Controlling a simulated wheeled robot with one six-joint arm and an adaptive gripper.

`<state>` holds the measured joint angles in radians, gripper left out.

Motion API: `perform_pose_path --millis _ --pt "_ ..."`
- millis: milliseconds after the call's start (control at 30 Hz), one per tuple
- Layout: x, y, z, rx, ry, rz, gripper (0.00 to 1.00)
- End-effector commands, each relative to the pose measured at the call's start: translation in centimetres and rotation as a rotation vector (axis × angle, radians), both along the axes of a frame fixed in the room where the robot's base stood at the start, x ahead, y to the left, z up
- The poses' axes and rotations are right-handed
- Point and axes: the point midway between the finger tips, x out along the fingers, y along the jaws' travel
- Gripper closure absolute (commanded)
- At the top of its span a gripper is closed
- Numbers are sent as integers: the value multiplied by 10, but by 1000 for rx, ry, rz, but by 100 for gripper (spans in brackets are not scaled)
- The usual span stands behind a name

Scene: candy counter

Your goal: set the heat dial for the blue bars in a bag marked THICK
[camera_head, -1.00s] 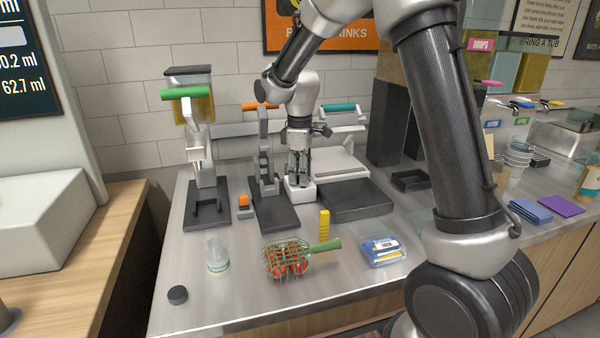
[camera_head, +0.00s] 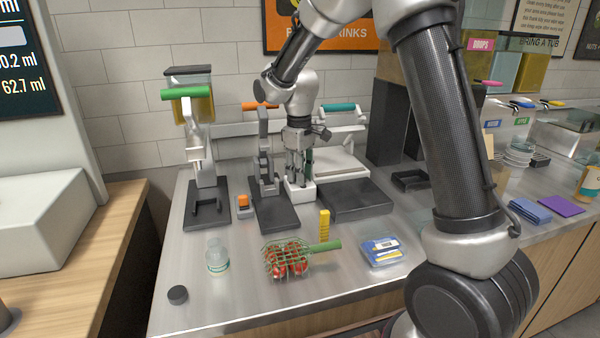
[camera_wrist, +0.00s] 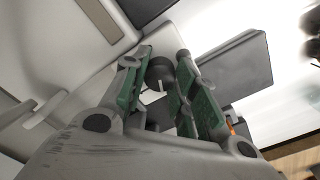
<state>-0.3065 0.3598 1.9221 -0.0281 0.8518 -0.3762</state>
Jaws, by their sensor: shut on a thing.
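The heat dial (camera_wrist: 160,70) is a dark round knob with a pale mark, seen between my fingers in the wrist view. It sits on a small white box (camera_head: 302,194) beside the press with the teal handle (camera_head: 338,107). My gripper (camera_head: 298,178) points down over that box and is shut on the dial; it also shows in the wrist view (camera_wrist: 164,62). In the head view my fingers hide the dial.
Presses with orange (camera_head: 260,106) and green (camera_head: 186,93) handles stand to the left. A green mesh basket with red pieces (camera_head: 287,260), a yellow block (camera_head: 324,224), a clear jar (camera_head: 216,256) and a black cap (camera_head: 177,294) stand in front. The front left counter has free room.

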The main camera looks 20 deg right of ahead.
Motion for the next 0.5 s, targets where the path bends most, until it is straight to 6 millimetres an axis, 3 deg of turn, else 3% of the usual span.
perform_pose_path --millis 500 --pt "1 0 1 0 -2 -488 96"
